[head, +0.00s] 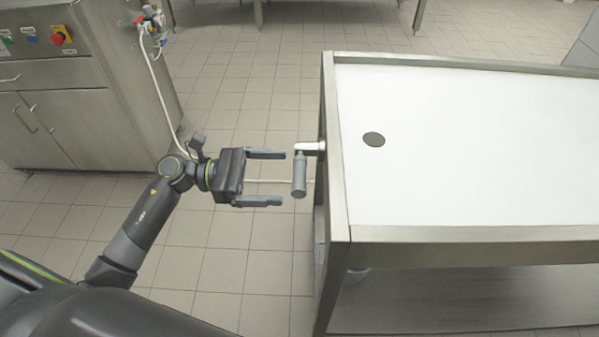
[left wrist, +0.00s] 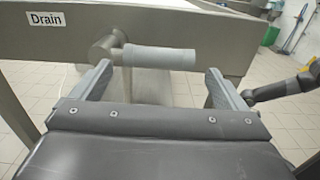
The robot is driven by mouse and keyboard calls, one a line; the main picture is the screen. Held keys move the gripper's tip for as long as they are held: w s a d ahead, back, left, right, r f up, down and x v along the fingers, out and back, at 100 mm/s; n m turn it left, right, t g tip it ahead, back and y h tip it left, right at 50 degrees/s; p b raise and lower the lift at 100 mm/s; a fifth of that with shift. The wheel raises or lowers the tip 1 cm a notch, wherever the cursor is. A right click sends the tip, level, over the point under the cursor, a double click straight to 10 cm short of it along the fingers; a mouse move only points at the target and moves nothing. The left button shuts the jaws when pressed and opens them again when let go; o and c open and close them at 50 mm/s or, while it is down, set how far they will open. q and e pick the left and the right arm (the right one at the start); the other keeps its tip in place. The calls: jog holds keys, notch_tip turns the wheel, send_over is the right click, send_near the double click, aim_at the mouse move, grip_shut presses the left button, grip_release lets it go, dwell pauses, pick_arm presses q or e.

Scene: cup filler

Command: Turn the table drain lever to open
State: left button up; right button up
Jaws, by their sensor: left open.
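The drain lever (head: 299,174) is a grey cylindrical grip on a metal elbow at the left side of the table (head: 341,190). In the left wrist view the lever grip (left wrist: 160,58) lies crosswise, beside a "Drain" label (left wrist: 45,19). My left gripper (head: 271,178) is open and empty, its fingers pointing right toward the lever. The grip is just beyond the fingertips, apart from them in the head view. In the left wrist view the open fingers (left wrist: 160,85) stand below the two ends of the grip. My right gripper is not in view.
The white tabletop has a dark round drain hole (head: 374,139) near its left end. A steel cabinet (head: 75,90) with colored buttons stands at the upper left, with a hanging hose (head: 158,90). Tiled floor lies open between cabinet and table.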

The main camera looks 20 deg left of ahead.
aim_at(300, 177)
pick_arm(q)
jog(key=shift+p+x, duration=0.4)
jog(key=shift+x, duration=2.55)
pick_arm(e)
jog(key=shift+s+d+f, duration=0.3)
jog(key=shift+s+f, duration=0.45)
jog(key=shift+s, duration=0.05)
pick_arm(q)
jog(key=shift+c, duration=0.2)
jog(key=shift+f, duration=0.1)
jog(key=c, duration=1.3)
jog(key=shift+c, duration=0.2)
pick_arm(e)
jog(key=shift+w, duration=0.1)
